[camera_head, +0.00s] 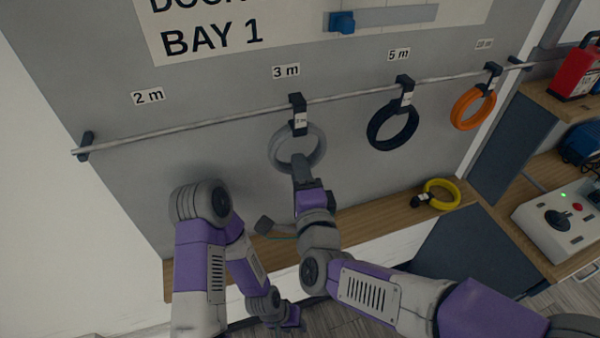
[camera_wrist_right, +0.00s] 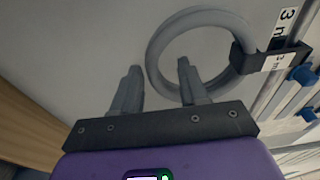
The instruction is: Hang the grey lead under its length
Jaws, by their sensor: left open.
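The grey lead (camera_head: 275,150) is a coiled ring hanging from the rail by a black tagged clip (camera_head: 298,115), below the 3 m label (camera_head: 286,71). The clip's tag is too small to read surely in the head view. My right gripper (camera_head: 300,165) is at the ring's lower part. In the right wrist view the ring (camera_wrist_right: 157,50) shows beyond the open fingers (camera_wrist_right: 158,75); one fingertip overlaps the ring's opening and the other is outside it. Contact cannot be told. My left gripper (camera_head: 297,322) is low, near the floor, away from the rail.
A black coil (camera_head: 372,135) hangs under 5 m and an orange coil (camera_head: 460,107) at the far right. The rail under 2 m (camera_head: 148,96) is bare. A yellow coil (camera_head: 440,182) lies on the wooden shelf (camera_head: 375,216). A control box (camera_head: 560,220) stands at right.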

